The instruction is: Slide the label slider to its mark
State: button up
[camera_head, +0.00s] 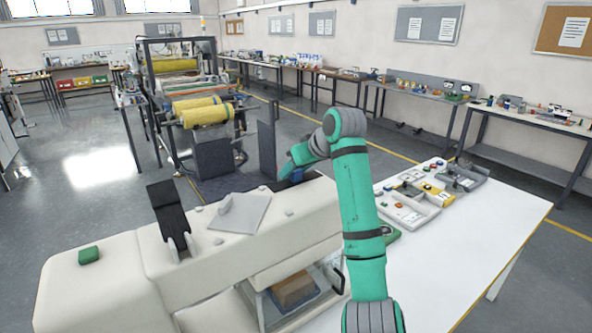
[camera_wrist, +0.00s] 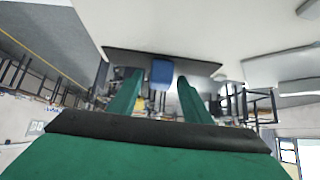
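A small blue block, which looks like the label slider, shows in the wrist view (camera_wrist: 162,73) on a dark strip (camera_wrist: 120,60) along a pale surface. In the head view a bit of blue (camera_head: 297,175) shows just below my gripper (camera_head: 296,160), at the far edge of the cream machine. In the wrist view the two green fingers of my gripper (camera_wrist: 158,86) stand apart, with the blue block between or just beyond their tips and a gap on each side. I cannot make out the slider's mark.
The cream machine (camera_head: 110,290) fills the lower left, with a black lever, a grey plate and a green button (camera_head: 89,256) on top. A white table (camera_head: 490,245) at right bears trays of parts (camera_head: 408,212). A roller machine (camera_head: 190,65) stands behind.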

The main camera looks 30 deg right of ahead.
jog(key=v, duration=1)
jog(key=shift+s+r, duration=0.25)
jog(key=shift+w, duration=0.1)
jog(key=shift+s+d, duration=0.1)
jog(key=shift+s, duration=0.1)
